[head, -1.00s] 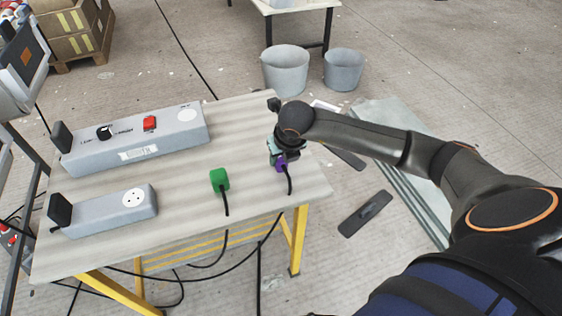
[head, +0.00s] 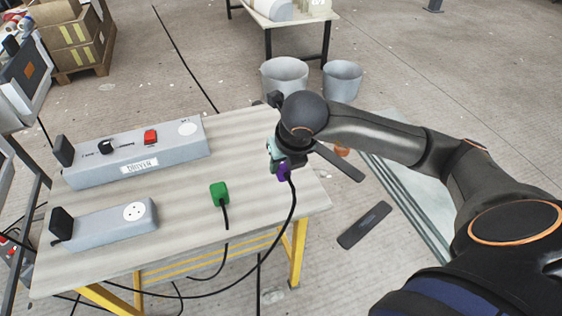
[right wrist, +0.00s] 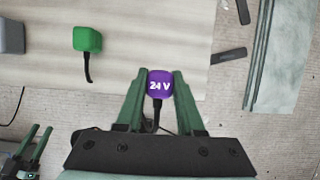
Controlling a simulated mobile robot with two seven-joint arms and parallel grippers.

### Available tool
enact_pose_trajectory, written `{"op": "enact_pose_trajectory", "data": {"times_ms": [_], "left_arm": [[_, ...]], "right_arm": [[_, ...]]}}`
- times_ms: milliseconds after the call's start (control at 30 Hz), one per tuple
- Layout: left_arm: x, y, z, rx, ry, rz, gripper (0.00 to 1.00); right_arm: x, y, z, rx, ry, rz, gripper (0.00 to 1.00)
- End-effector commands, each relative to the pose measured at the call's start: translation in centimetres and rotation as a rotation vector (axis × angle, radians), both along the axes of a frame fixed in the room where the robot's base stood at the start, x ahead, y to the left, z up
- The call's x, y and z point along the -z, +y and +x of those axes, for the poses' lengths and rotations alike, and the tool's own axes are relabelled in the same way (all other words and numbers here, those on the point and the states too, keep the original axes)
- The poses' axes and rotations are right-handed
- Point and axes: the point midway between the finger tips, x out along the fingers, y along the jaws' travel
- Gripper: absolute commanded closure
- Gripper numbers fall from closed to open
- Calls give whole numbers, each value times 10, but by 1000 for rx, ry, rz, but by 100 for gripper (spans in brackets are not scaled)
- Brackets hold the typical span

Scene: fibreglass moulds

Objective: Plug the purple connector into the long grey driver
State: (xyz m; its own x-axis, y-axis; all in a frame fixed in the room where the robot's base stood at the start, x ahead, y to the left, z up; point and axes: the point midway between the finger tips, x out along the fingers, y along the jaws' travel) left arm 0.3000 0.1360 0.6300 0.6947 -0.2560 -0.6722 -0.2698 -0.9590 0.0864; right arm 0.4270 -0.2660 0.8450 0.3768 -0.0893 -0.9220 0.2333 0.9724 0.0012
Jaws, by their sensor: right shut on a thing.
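The purple connector (head: 283,172), marked "24 V" in the right wrist view (right wrist: 160,84), is held between the fingers of my right gripper (head: 277,158). A black cable hangs from it over the table's front edge. In the right wrist view the fingers (right wrist: 160,88) close on both its sides. The long grey driver (head: 135,152) lies at the back left of the table, apart from the connector. It has a "DRIVER" label, a black knob, a red switch and a round pale socket (head: 187,129) at its right end. My left gripper does not show clearly; green fingers at the right wrist view's lower left may be it.
A green connector (head: 219,194) with a cable lies mid-table. A shorter grey box (head: 112,226) with a round socket sits at the front left. The table (head: 245,150) is bare between the driver and my right gripper. Two grey buckets (head: 284,76) stand on the floor behind.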

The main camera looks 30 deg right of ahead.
Motion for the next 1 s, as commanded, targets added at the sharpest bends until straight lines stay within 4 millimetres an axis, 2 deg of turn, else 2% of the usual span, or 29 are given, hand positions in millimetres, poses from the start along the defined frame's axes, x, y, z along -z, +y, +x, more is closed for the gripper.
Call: {"op": "enact_pose_trajectory", "data": {"times_ms": [33,200,400,600,1000], "left_arm": [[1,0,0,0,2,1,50],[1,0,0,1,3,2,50],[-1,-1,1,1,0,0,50],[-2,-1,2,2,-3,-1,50],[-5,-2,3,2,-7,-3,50]], "right_arm": [[-3,6,-12,-6,2,-1,100],[-18,22,-41,-5,2,2,100],[-28,33,-62,-1,4,1,100],[-31,36,-68,0,5,0,100],[-31,36,-67,-8,5,0,100]]}}
